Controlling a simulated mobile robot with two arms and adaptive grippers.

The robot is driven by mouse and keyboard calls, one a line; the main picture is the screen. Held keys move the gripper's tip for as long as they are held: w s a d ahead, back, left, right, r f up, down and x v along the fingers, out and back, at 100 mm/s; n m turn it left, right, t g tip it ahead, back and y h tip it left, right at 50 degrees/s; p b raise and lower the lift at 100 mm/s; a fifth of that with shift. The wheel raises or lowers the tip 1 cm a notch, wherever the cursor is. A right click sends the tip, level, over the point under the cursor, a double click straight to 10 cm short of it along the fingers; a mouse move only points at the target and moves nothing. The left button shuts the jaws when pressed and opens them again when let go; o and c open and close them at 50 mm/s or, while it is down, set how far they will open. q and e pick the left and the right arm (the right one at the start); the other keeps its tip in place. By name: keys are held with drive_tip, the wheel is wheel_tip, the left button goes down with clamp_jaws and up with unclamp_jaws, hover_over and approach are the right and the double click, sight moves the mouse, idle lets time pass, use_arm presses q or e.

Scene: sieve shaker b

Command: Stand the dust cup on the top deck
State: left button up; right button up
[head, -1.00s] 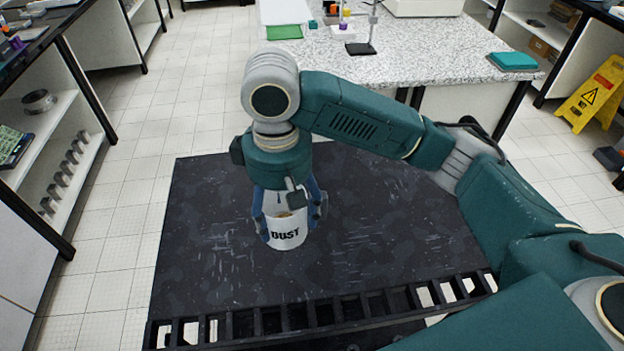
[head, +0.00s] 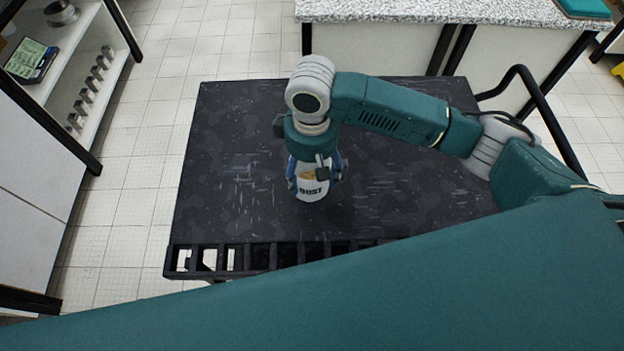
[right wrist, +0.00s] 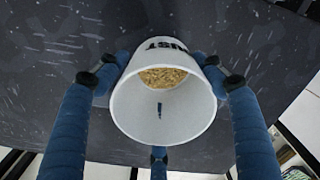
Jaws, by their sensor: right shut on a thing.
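The dust cup (head: 313,186) is white with the word DUST on its side, and it is upright over the middle of the black top deck (head: 230,205) in the head view. My right gripper (head: 315,178) is shut on it, with blue fingers on its sides. In the right wrist view the cup (right wrist: 163,110) shows its open mouth with tan grains inside, held between the fingers (right wrist: 160,95), with the dark deck (right wrist: 45,40) behind. I cannot tell whether the cup's base touches the deck. My left gripper is not in view.
The deck around the cup is bare, with a slotted black rail (head: 290,253) along its near edge. A speckled bench (head: 440,10) stands beyond it. Shelves (head: 85,50) with small metal items stand at the left, across a tiled floor (head: 125,190).

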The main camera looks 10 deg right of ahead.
drive_tip(key=shift+f, duration=2.3)
drive_tip(key=shift+f, duration=0.15)
drive_tip(key=o, duration=1.3)
wheel_tip(320, 180, up, 12)
drive_tip(key=shift+r+b, duration=0.15)
drive_tip(key=shift+b, duration=0.35)
